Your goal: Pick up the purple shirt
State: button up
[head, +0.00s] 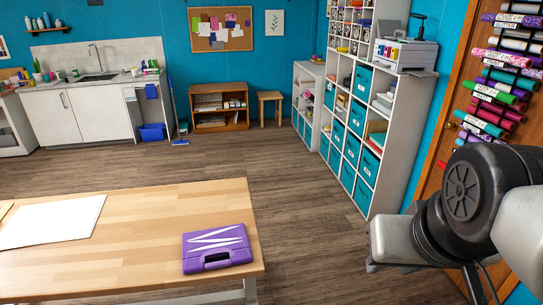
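I see no purple shirt that I can make out in the head view. The clearest purple thing is a flat case (217,248) with white stripes and a handle, lying near the right end of the wooden table (140,220). Part of my arm shows at the right edge, in front of the door with the rolls. My gripper is not in view.
White paper (52,221) lies on the table's left. White shelves (389,150) with teal bins line the right wall, with a printer (405,55) on top. Vinyl rolls (490,112) hang at right. A sink counter (95,80) and stool (270,96) stand behind. The middle floor is clear.

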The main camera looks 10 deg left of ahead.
aim_at(209, 249)
jog(key=u, duration=1.1)
jog(key=z, duration=3.8)
jog(key=u, duration=3.8)
jog(key=i+j+z, duration=0.3)
jog(key=i+j, duration=0.35)
